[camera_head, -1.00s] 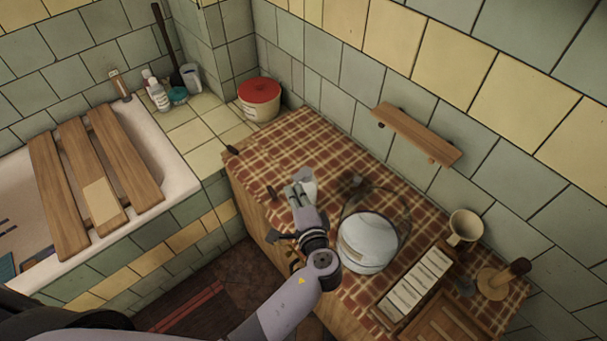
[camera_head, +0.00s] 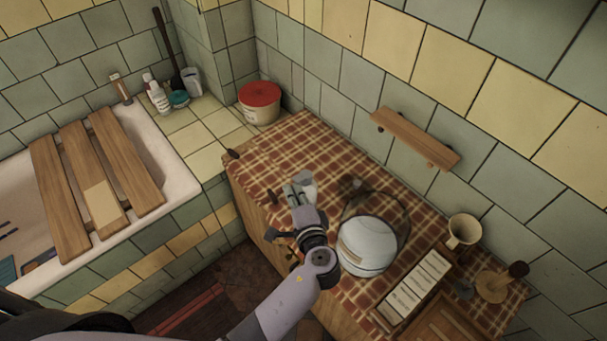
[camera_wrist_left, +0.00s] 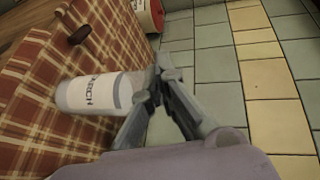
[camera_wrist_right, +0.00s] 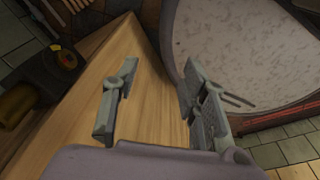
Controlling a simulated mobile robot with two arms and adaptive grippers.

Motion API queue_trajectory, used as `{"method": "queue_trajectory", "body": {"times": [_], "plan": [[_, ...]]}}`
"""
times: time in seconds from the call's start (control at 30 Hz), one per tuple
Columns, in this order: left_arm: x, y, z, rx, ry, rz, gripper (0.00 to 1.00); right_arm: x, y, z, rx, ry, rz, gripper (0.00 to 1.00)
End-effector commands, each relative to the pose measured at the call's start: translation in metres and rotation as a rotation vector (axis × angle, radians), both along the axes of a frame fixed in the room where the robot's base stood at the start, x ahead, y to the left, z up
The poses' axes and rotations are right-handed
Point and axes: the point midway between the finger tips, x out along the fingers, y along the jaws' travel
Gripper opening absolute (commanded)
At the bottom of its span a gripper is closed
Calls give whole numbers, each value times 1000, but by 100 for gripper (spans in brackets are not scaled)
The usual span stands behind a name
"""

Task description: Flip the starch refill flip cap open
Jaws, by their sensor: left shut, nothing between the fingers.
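The starch refill bottle (camera_wrist_left: 88,95) is white, with a dark-lettered label, and shows beside my left gripper in the left wrist view. In the head view the bottle (camera_head: 309,188) stands on the checked cloth, partly hidden behind the fingers. My left gripper (camera_wrist_left: 160,66) is shut and empty, with its fingers at the cap end of the bottle. The flip cap is mostly hidden by the fingers, so I cannot tell whether it is open or whether they touch it. My right gripper (camera_wrist_right: 157,74) is open and empty in the right wrist view; it is outside the head view.
A pale round container (camera_head: 366,246) stands close right of my left gripper. A wall shelf (camera_head: 415,137) overhangs the back.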

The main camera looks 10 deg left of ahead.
Motion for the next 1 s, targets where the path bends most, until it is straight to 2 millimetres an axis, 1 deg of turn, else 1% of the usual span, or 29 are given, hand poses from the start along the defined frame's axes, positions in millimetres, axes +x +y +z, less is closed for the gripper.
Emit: {"method": "queue_trajectory", "body": {"times": [0.07, 0.47, 0.8, 1.0], "plan": [[0, 0, 5, 0, 0, 0, 0, 0, 0, 4, 0, 0, 0, 40], [0, 0, 5, 0, 0, 0, 0, 0, 0, 5, 0, 0, 0, 40], [2, -1, 20, 0, 0, 0, 0, 0, 0, 16, 0, 0, 1, 40], [2, -2, 22, 0, 0, 0, 0, 0, 1, 17, 1, 0, 0, 40]]}}
